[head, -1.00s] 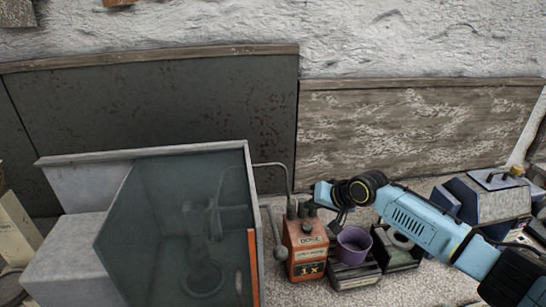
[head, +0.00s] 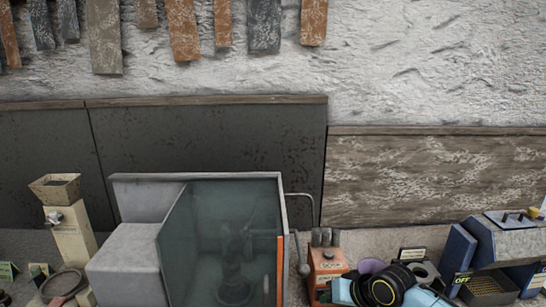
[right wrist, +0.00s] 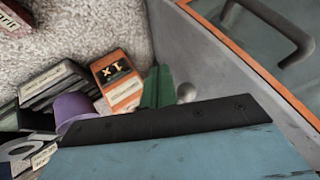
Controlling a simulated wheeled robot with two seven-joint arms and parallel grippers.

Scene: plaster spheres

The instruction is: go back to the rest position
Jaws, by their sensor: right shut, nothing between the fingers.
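My right arm (head: 392,285) shows at the bottom edge of the head view as light blue links with black and yellow rings. It is in front of the orange box and the purple cup. Its fingertips cannot be made out there. In the right wrist view the green fingers of my right gripper (right wrist: 157,88) are together, shut with nothing between them. They appear beside the orange box (right wrist: 118,80), above the bench. My left gripper is in neither view.
A glass-fronted grey cabinet (head: 225,178) stands left of my right arm. The orange box (head: 326,262), a purple cup (right wrist: 75,108) and small dark boxes crowd near it. A blue-grey device (head: 500,243) stands at the right. A hopper stand (head: 72,235) is far left.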

